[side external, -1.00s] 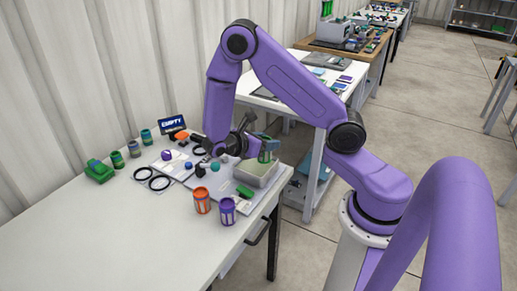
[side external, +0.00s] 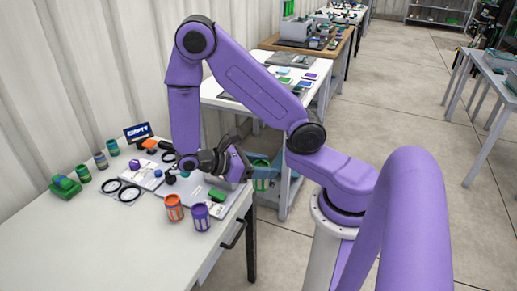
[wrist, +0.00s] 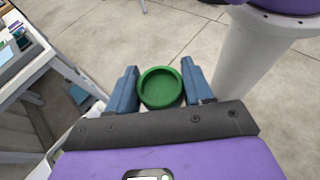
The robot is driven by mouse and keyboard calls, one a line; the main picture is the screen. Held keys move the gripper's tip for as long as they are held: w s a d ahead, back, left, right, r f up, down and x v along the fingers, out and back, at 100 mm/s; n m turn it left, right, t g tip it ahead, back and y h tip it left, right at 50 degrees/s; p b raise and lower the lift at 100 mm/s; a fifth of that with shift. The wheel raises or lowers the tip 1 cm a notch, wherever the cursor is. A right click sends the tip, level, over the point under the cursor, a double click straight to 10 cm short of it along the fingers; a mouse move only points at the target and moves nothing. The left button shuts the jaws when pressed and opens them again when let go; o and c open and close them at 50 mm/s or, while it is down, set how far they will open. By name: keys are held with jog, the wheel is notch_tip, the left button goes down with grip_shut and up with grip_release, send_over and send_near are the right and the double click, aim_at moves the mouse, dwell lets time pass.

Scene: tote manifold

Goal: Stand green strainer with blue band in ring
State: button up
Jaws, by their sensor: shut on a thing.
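My gripper (side external: 264,168) is shut on a green strainer (side external: 261,184), which hangs just off the table's right edge in the side view. In the wrist view the strainer (wrist: 160,87) shows as a round green cup end-on between the two blue fingers (wrist: 159,90). Its blue band cannot be made out. Another dark ring (side external: 168,157) is farther back, partly hidden by my arm. I cannot tell which ring is the task's.
An orange cup (side external: 173,208) and a purple cup (side external: 200,215) stand at the table's (side external: 120,240) front right. An EMPTY sign (side external: 138,132) stands at the back. The near left table top is clear.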

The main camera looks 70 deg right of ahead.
jog(key=w+a+f+m+g+y, duration=0.1)
jog(key=w+a+f+m+y, duration=0.25)
jog(key=a+m+y, duration=0.45)
jog(key=w+a+f+m+g+y, duration=0.15)
jog(key=w+a+m+y, duration=0.25)
jog(key=a+m+y, duration=0.4)
jog(key=w+a+m+t+y, duration=0.5)
jog(key=w+m+t+y, duration=0.15)
jog(key=w, duration=0.55)
jog(key=w+d+r+m+t+h, duration=0.1)
jog(key=w+d+m+t, duration=0.3)
jog(key=w, duration=0.4)
jog(key=w+d+m+t+h, duration=0.1)
jog(key=w+d+m+t, duration=0.1)
jog(key=w+m+t, duration=0.5)
jog(key=w+d+r+m+t+h, duration=0.15)
jog(key=w+d+t, duration=0.25)
jog(key=w, duration=0.4)
jog(key=shift+m, duration=0.4)
jog(key=shift+w+a+f, duration=0.1)
jog(key=shift+a+f, duration=0.05)
jog(key=shift+f, duration=1.85)
jog(key=shift+a+f, duration=0.15)
jog(key=shift+f, duration=1.85)
